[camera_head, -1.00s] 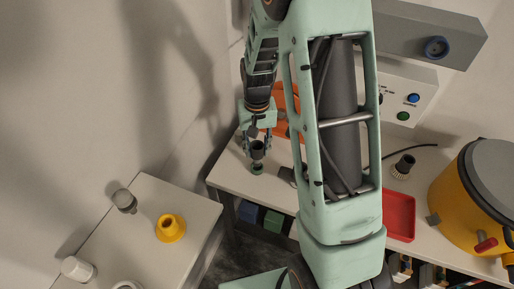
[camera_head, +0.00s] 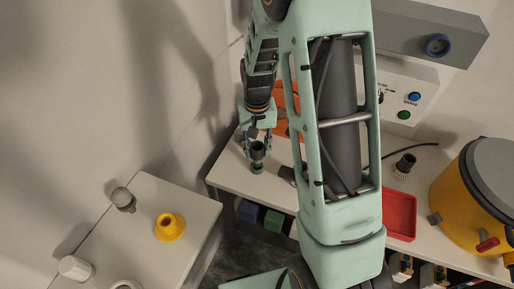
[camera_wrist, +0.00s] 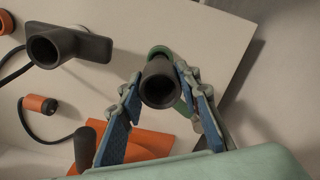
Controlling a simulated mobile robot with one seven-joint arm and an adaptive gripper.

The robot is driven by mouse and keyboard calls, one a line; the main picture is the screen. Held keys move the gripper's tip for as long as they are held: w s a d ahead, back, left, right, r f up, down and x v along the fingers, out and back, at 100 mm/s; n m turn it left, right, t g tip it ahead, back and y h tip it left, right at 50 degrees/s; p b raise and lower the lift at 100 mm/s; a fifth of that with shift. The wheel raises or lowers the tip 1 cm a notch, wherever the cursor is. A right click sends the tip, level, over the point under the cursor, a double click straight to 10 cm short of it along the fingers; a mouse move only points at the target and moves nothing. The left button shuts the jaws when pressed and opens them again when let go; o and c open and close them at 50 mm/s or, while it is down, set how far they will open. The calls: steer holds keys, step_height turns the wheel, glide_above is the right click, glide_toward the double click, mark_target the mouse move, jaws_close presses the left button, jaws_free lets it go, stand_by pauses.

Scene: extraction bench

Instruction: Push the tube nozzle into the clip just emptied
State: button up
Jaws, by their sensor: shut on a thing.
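My gripper (camera_head: 257,138) points down over the left end of the white bench in the head view. It is shut on a dark, hollow nozzle (camera_head: 257,150), held upright with a green end (camera_head: 257,169) low down. In the wrist view the same nozzle (camera_wrist: 160,84) sits between the blue-padded fingers of my gripper (camera_wrist: 160,95), its round opening facing the camera. Green shows behind it. I cannot tell whether its lower end touches the bench. A clip cannot be made out clearly in either view.
The bench (camera_head: 232,172) holds a dark brush-ended nozzle (camera_head: 404,165), a red tray (camera_head: 399,216) and a yellow drum (camera_head: 455,200). A wide dark nozzle (camera_wrist: 75,45) and orange pieces (camera_wrist: 40,104) lie close by.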

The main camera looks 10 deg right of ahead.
steer(key=shift+f+b, duration=0.6)
steer(key=shift+f, duration=0.3)
steer(key=o, duration=1.3)
steer(key=shift+o, duration=0.2)
step_height(320, 180, up, 12)
